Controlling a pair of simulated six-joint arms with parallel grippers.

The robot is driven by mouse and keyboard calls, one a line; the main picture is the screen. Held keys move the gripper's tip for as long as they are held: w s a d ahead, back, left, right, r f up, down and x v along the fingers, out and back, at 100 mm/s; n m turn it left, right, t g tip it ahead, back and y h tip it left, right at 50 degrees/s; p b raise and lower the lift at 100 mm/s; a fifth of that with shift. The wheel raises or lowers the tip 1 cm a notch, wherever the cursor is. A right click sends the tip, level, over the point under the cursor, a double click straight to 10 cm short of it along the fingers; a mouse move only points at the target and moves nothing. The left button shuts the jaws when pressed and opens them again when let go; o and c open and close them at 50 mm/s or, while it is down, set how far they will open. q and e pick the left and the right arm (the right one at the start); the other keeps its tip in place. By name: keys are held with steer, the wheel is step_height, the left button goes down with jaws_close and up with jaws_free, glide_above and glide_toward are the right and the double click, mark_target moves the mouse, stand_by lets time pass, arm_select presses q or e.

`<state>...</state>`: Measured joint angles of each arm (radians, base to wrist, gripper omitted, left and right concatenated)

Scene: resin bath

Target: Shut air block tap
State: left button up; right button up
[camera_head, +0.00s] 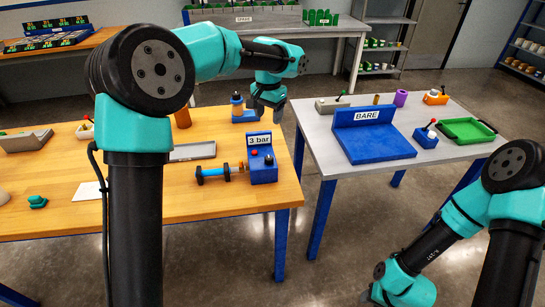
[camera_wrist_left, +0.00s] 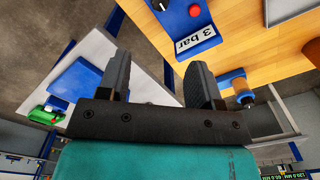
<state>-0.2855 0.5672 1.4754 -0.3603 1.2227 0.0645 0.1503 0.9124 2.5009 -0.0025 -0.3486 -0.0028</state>
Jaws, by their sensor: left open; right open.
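The air block (camera_head: 263,175) is a blue box with a "3 bar" sign, near the right edge of the wooden table. A red knob (camera_head: 254,153) and a dark knob (camera_head: 269,160) sit on it; I cannot tell which is the tap or how it is set. The block also shows at the top of the left wrist view (camera_wrist_left: 182,18). My left gripper (camera_head: 267,108) is open and empty, above and behind the block, apart from it. Its two fingers show spread in the left wrist view (camera_wrist_left: 160,82). My right arm hangs at lower right; its fingers are outside the view.
A blue and orange fitting (camera_head: 215,173) lies left of the block. A blue stand with a bottle (camera_head: 238,108) is close to my left gripper. A grey tray (camera_head: 192,152) lies behind. The metal table (camera_head: 335,158) stands right, across a gap, with a blue "BARE" fixture (camera_head: 375,143).

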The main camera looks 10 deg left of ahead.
mark_target(269, 157)
arm_select(q)
steer(key=shift+f, duration=0.15)
step_height(269, 157, down, 17)
steer(key=shift+f, duration=0.1)
stand_by(0.8)
steer(key=c, duration=0.9)
